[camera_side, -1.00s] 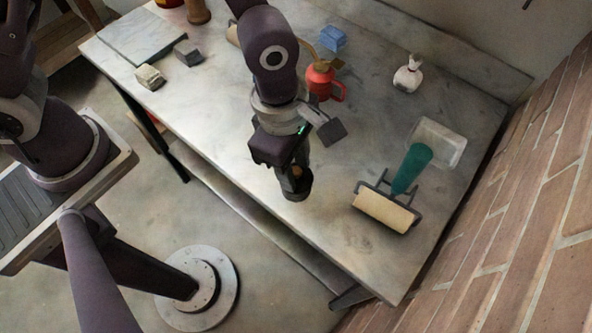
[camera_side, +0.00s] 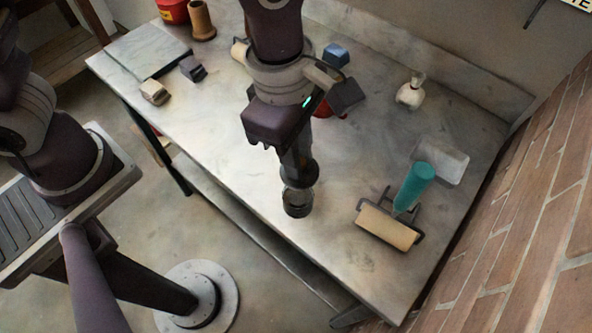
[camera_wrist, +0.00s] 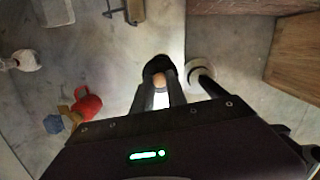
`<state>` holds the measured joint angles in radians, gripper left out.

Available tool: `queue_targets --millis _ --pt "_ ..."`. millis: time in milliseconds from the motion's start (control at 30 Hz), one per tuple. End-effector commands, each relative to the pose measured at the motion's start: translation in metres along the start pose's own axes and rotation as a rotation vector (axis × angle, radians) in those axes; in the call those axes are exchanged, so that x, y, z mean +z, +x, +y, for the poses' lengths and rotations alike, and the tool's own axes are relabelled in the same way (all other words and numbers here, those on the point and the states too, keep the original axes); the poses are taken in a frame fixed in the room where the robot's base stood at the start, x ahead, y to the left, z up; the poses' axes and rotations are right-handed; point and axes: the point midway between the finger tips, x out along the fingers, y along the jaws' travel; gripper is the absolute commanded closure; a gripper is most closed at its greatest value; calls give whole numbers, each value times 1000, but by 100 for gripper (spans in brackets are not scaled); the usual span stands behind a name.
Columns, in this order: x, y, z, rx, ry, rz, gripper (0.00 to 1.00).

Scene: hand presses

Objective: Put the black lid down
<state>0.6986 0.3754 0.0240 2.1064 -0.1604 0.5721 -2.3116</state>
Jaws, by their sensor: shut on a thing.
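The black lid (camera_side: 300,173) is a round dark disc held in the air below my gripper (camera_side: 297,156) in the side view. In the wrist view the lid (camera_wrist: 153,66) sits at the fingertips of my gripper (camera_wrist: 161,84), which is shut on its tan knob (camera_wrist: 160,78). A round jar (camera_side: 297,204) stands on the table near the front edge, just below the lid in the side view. The lid looks apart from the jar; the exact gap is unclear.
A paint roller (camera_side: 388,226) with a teal handle lies right on the table (camera_side: 345,270). Bare tabletop lies between jar and roller.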

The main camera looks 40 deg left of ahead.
Motion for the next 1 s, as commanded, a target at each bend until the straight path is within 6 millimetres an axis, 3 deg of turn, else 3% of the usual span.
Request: queue_targets --millis 167,500,600,733,1000 --pt "-13 -10 8 -23 168 2 100" --pt "-83 8 31 -147 1169 1 100" --pt "-97 11 34 -172 1386 1 100" --pt "-107 17 34 -190 1532 1 100" --pt "-114 71 34 -193 1558 0 100"
